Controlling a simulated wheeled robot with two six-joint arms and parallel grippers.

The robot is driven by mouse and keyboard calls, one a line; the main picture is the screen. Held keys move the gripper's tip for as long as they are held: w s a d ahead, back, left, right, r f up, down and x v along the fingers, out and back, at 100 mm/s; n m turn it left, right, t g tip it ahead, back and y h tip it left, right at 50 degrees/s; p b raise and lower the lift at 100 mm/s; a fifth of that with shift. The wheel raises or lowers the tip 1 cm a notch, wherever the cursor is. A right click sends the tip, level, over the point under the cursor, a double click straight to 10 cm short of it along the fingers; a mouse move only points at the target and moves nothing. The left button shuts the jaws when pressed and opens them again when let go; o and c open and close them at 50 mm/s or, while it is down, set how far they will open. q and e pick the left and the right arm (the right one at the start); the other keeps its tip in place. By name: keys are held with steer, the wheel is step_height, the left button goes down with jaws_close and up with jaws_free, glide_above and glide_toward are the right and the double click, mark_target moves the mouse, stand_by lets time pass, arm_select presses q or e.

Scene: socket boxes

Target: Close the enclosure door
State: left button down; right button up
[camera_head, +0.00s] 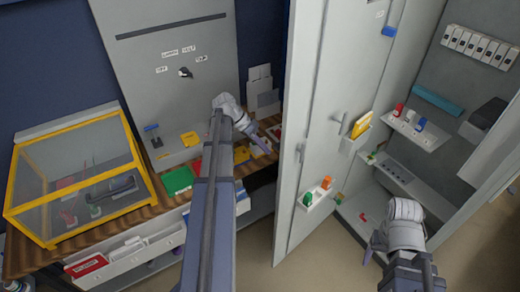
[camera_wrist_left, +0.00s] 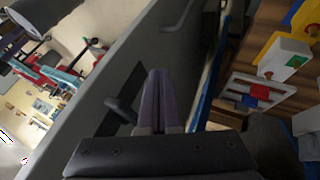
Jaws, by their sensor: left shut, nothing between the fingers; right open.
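The grey enclosure door (camera_head: 312,110) stands open in the head view, swung out to the left of the grey enclosure (camera_head: 470,85). A small handle (camera_head: 301,152) is on the door, and small racks hang on its face. My left gripper (camera_head: 267,143) is shut and empty, just left of the door; whether it touches it I cannot tell. In the left wrist view its fingers (camera_wrist_left: 158,98) are together beside a large grey panel (camera_wrist_left: 95,85) with a dark lever (camera_wrist_left: 120,109). My right gripper (camera_head: 374,247) is open and empty, low in front of the enclosure.
A yellow-framed clear box (camera_head: 75,120) and colourful small items (camera_head: 178,180) are on the wooden bench at left. Beige floor shows below the door.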

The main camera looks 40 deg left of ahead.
arm_select(q)
steer(key=d+f+b, duration=0.2)
steer(key=d+f, duration=0.1)
steer(key=d, duration=0.3)
steer(key=shift+w+f, duration=0.15)
steer(key=shift+f, duration=0.1)
arm_select(e)
step_height(320, 180, down, 4)
steer(key=shift+r, duration=0.25)
arm_select(q)
steer(key=shift+d, duration=0.1)
